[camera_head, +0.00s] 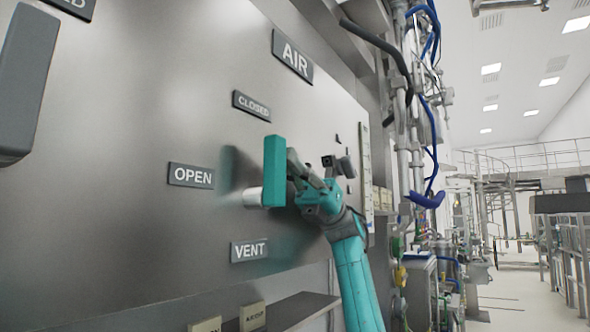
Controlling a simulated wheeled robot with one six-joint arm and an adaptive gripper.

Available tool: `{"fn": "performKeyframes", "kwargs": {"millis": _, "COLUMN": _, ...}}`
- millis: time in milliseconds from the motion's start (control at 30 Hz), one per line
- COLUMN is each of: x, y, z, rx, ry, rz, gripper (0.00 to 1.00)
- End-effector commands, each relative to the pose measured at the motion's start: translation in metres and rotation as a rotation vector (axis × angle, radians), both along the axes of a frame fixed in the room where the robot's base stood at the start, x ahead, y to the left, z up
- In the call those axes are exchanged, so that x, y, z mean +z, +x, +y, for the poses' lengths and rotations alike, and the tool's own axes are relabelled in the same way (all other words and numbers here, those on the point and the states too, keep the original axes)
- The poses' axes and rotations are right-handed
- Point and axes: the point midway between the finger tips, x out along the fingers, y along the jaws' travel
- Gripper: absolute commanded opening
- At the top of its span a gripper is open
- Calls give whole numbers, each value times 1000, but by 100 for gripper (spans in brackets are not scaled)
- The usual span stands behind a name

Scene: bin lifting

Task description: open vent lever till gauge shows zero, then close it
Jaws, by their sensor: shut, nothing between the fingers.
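The teal vent lever (275,168) stands upright on a pale round shaft (252,197) that comes out of the grey panel. Its free end points up toward the CLOSED label (251,105). The OPEN label (191,176) is to the left of the shaft and the VENT label (249,250) is below it. My gripper (295,172) is shut and empty, with its fingers right beside the lever's right side. I cannot tell whether they touch it. No readable gauge shows; a pale vertical strip (366,180) at the panel's right may carry marks, too small to read.
An AIR sign (292,57) is above on the panel. A dark grey bar (24,85) stands out at the upper left. A narrow ledge (285,312) is below. Pipes and blue hoses (432,140) fill the right side.

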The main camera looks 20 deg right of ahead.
Motion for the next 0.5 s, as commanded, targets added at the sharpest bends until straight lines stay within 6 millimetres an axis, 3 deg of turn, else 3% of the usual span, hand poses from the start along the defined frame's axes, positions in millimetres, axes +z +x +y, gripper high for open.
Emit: {"fn": "performKeyframes", "kwargs": {"millis": 500, "x": 3, "y": -3, "z": 3, "rx": 1, "ry": 0, "rz": 0, "gripper": 0}}
